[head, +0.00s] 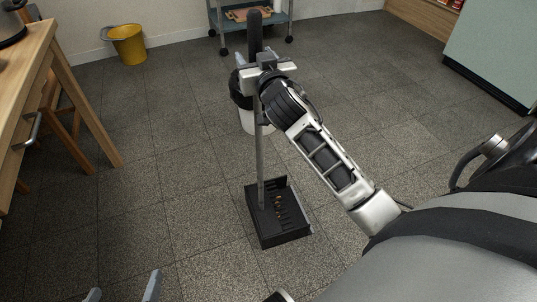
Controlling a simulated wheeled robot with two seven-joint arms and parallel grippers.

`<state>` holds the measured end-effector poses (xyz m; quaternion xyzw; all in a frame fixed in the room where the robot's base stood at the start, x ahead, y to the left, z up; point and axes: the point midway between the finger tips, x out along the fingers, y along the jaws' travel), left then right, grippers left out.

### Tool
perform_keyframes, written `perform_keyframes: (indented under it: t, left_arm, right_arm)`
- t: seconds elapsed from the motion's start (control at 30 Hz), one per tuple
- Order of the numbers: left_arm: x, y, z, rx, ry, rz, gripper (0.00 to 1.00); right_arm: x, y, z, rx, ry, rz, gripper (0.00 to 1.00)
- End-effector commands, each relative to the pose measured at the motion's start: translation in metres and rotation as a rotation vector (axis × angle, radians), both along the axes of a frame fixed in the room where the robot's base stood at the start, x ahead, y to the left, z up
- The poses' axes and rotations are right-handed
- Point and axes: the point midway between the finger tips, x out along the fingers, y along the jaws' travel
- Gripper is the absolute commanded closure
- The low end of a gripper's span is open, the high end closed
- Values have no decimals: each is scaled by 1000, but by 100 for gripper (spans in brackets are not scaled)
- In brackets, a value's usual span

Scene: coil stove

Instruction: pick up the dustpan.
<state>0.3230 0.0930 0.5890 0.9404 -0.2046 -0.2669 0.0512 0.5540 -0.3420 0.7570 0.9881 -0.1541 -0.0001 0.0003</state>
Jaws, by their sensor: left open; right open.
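The dustpan stands upright on the tiled floor in the middle of the head view. Its black pan (284,231) has a ridged floor with a few small brown bits in it. A thin grey pole rises from the pan to a black grip (255,32). My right gripper (250,64) is open at the pole's upper part, just below the grip. It overlaps the pole in the picture; whether the pole is between the fingers or touched, I cannot tell. My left gripper (124,289) is open and empty at the bottom left edge, apart from the dustpan.
A yellow bucket (129,47) is at the back left, and a wheeled cart (228,20) at the back. A wooden table (60,62) stands left, a pale green cabinet (492,55) right. Floor around the pan is clear.

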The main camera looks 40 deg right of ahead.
Motion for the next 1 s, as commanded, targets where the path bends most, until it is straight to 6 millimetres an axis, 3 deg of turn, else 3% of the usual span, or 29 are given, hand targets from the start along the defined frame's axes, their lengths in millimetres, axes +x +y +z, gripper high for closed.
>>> perform_keyframes:
  t: [0.17,0.37,0.77,1.0]
  left_arm:
    - [-1,0,0,3,0,-3,0]
    - [-1,0,-1,4,3,-4,0]
    - [-1,0,-1,3,8,-2,0]
    - [-4,1,-4,19,48,-1,0]
  right_arm:
    - [0,0,0,0,0,0,47]
    - [0,0,0,1,0,0,95]
    - [0,0,6,-1,-6,1,95]
    - [0,0,25,0,-6,0,95]
